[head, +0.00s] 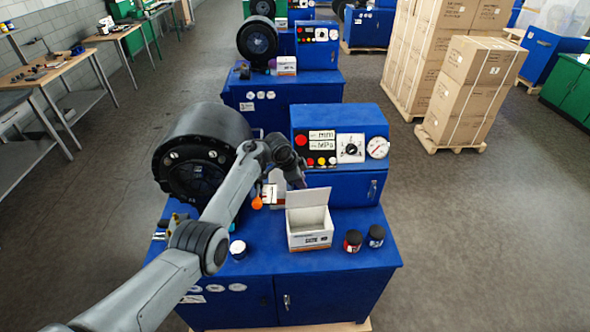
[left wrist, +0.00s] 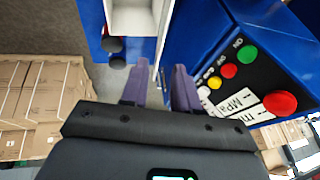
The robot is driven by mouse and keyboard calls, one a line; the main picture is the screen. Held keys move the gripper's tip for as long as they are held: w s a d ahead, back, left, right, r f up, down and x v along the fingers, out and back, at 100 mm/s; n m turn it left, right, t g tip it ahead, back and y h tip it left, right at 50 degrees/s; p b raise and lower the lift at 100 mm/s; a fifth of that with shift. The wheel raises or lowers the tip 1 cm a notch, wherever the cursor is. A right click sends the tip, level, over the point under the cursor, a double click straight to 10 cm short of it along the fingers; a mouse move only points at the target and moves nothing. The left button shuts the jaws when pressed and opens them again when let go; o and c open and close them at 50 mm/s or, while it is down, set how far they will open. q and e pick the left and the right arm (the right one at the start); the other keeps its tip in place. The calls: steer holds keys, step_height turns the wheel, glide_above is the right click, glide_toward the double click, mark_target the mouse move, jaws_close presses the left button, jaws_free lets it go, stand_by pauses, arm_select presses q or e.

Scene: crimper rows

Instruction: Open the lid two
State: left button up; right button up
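A small white carton (head: 309,240) with printed sides stands on the blue machine's top in the head view. Its top is open and its white lid flap (head: 306,198) stands up at the back. My left gripper (head: 299,183) is just behind and above this flap, partly hidden by its own wrist. My right gripper is not in view.
Two dark-lidded jars (head: 353,242) (head: 376,236) stand right of the carton, and a white-lidded jar (head: 238,249) stands left. The control panel (head: 338,148) rises behind, beside the large black crimper head (head: 200,155).

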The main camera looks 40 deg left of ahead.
arm_select(q)
steer(key=v, duration=0.5)
steer(key=shift+s+a+r, duration=0.1)
steer(key=shift+s+r, duration=0.1)
steer(key=shift+r, duration=0.05)
